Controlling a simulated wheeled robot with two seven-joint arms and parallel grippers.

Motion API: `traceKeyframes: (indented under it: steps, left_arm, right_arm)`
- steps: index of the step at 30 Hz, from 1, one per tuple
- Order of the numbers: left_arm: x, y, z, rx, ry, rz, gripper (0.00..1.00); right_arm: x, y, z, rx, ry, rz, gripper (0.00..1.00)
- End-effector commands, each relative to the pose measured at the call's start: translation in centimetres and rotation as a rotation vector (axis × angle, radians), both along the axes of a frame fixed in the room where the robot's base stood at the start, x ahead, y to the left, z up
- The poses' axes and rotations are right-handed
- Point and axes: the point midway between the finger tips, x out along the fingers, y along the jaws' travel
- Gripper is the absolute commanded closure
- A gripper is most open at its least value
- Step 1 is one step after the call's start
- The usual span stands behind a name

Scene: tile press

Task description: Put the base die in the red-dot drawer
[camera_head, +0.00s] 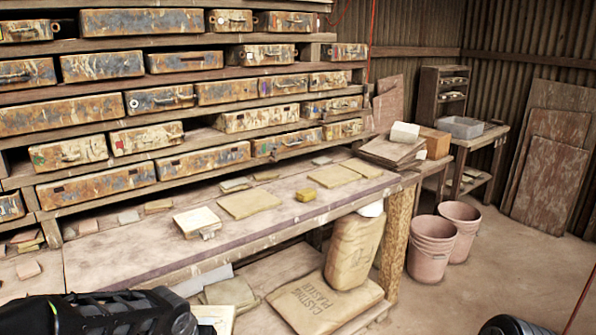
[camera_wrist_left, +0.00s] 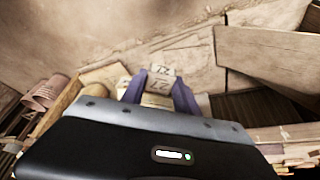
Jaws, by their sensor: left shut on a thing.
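In the left wrist view, the two bluish fingers of my left gripper (camera_wrist_left: 158,92) are shut on a pale block with dark characters on its faces (camera_wrist_left: 157,86). It appears to be the base die, but the characters are too small to read surely. In the head view, my black left arm comes in at the lower left, and its fingers are not clearly seen. The rack of rusty drawers (camera_head: 160,170) fills the upper left. Several fronts carry small coloured marks, and I cannot tell which is a red dot. My right gripper is not in view.
A workbench (camera_head: 120,245) runs below the drawers. On it are a pale block stack (camera_head: 198,222), flat tan plates (camera_head: 249,202) and a small yellow block (camera_head: 305,194). Pink buckets (camera_head: 431,247) stand on the floor at right.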

Motion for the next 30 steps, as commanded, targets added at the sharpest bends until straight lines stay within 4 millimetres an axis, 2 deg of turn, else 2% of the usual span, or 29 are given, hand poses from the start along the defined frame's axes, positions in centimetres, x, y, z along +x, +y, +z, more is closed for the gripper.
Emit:
traceKeyframes:
  steps: [3,6,30]
  left_arm:
    - [-0.6,-1.6,-0.1,-0.001,-0.006,-0.037,1.00]
    - [-0.4,-2.1,0.1,-0.001,-0.007,-0.046,1.00]
    - [-0.4,-2.0,0.1,-0.001,-0.006,-0.044,1.00]
  right_arm:
    - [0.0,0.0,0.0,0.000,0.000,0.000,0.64]
    - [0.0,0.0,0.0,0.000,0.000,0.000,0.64]
    - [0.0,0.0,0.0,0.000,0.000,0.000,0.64]
